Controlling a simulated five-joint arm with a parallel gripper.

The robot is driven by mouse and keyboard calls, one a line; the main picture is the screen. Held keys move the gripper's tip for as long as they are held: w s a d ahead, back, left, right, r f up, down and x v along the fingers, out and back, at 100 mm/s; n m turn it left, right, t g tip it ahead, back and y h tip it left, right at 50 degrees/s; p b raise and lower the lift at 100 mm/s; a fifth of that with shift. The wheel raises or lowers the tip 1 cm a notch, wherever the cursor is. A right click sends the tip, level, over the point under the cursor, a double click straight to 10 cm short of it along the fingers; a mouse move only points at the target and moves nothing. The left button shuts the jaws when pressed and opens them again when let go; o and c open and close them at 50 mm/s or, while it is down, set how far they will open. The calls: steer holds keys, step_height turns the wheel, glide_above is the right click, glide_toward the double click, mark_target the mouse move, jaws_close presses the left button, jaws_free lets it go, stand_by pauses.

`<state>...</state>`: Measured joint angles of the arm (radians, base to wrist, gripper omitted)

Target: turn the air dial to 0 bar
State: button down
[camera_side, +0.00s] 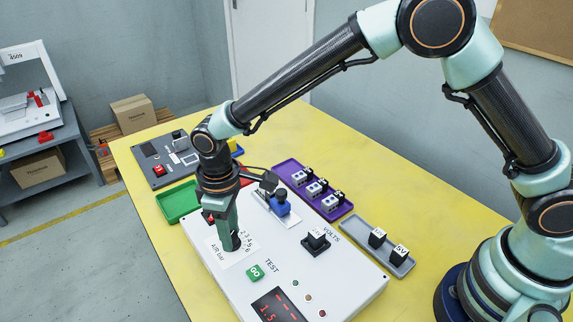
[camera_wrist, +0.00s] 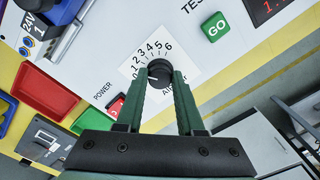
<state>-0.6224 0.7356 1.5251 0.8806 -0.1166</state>
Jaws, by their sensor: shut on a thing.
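The air dial is a round black knob (camera_wrist: 159,69) on the white panel in the wrist view. A printed scale from 0 to 6 (camera_wrist: 152,50) curves around its far side. In the side view the dial (camera_side: 237,245) is mostly hidden by my fingers. My gripper (camera_wrist: 161,78) points down at the panel, its two green fingers on opposite sides of the knob and shut on it. It also shows in the side view (camera_side: 231,240). I cannot clearly tell which number the knob points to.
The panel's red display (camera_side: 282,305) shows dashes and 1.5. A green GO button (camera_side: 255,272), a VOLTS block (camera_side: 316,241) and a blue part in a fixture (camera_side: 279,203) stand near the dial. A red POWER switch (camera_wrist: 116,106) is close to my fingers.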

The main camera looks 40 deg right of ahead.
steer(key=n, duration=0.5)
steer(key=shift+n, duration=0.4)
stand_by(0.3)
steer(key=c, duration=0.5)
jaws_free()
steer(key=shift+r, duration=0.1)
step_height(320, 180, up, 12)
